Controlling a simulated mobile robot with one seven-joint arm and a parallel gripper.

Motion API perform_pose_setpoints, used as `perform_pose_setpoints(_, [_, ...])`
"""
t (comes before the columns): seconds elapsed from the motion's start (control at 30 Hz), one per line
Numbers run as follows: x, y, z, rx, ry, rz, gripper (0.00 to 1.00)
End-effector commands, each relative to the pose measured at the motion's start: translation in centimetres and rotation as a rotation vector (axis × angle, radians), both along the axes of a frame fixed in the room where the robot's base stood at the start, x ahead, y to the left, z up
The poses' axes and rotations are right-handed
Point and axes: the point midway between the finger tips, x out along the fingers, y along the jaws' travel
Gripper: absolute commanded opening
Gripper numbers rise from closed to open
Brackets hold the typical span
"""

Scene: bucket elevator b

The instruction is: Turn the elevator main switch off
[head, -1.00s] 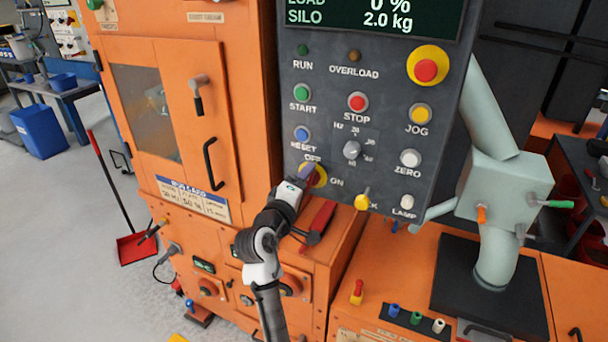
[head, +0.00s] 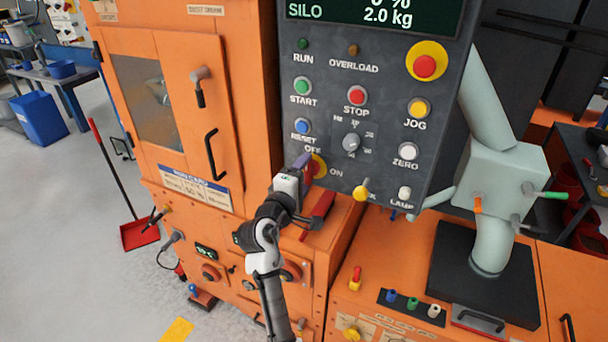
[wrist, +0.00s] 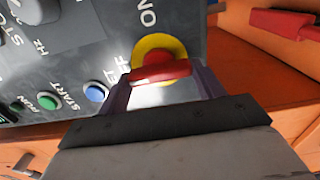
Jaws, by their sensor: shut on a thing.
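The main switch is a red handle (wrist: 160,73) on a yellow round plate (wrist: 153,46), low on the grey control panel. The plate also shows in the head view (head: 320,166), partly hidden by my gripper. OFF is printed above it and ON to its right there. In the wrist view my gripper (wrist: 163,86) has one purple finger at each end of the red handle and is shut on it. The handle lies roughly along the up-down direction of the panel, toward the OFF side.
Around the switch are a blue RESET button (head: 302,126), a grey Hz knob (head: 351,142) and a yellow lever (head: 362,189). A red handle-like part (head: 320,212) sits just below right of my gripper. The orange cabinet (head: 240,110) stands left.

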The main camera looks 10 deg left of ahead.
Motion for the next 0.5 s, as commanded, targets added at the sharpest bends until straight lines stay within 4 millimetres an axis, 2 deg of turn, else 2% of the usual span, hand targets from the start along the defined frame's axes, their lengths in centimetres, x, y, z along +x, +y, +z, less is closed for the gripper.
perform_pose_setpoints(0.03, [-0.02, 0.05, -0.09, -0.003, 0.002, 0.0, 0.69])
perform_pose_setpoints(0.2, [-0.01, 0.03, -0.07, -0.002, 0.002, 0.0, 0.89])
perform_pose_setpoints(0.5, [-0.17, 0.07, -0.06, 0.0, 0.0, 0.0, 0.89])
